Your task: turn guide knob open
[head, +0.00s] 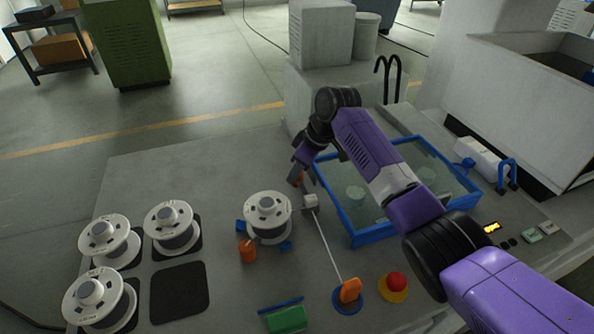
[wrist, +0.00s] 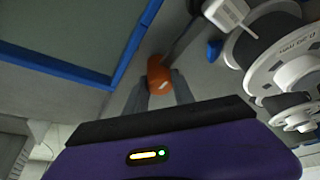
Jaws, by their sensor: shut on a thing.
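An orange knob (wrist: 159,74) sits between the two grey fingers of my gripper (wrist: 158,92) in the wrist view, with a small white mark on its side. The fingers touch it from both sides. In the head view my gripper (head: 299,168) reaches down left of the blue-rimmed tank, and only a little of the orange knob (head: 296,179) shows below the fingers. A small pale block (head: 311,200) stands just in front of it, and also shows in the wrist view (wrist: 227,13). I cannot tell how far the knob is turned.
A white wire spool (head: 268,212) stands left of the block, with an orange peg (head: 248,252) in front. A pale line runs to an orange handle (head: 350,291) on a blue disc. The blue-rimmed tank (head: 372,238) is close on the right. Several spools stand left.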

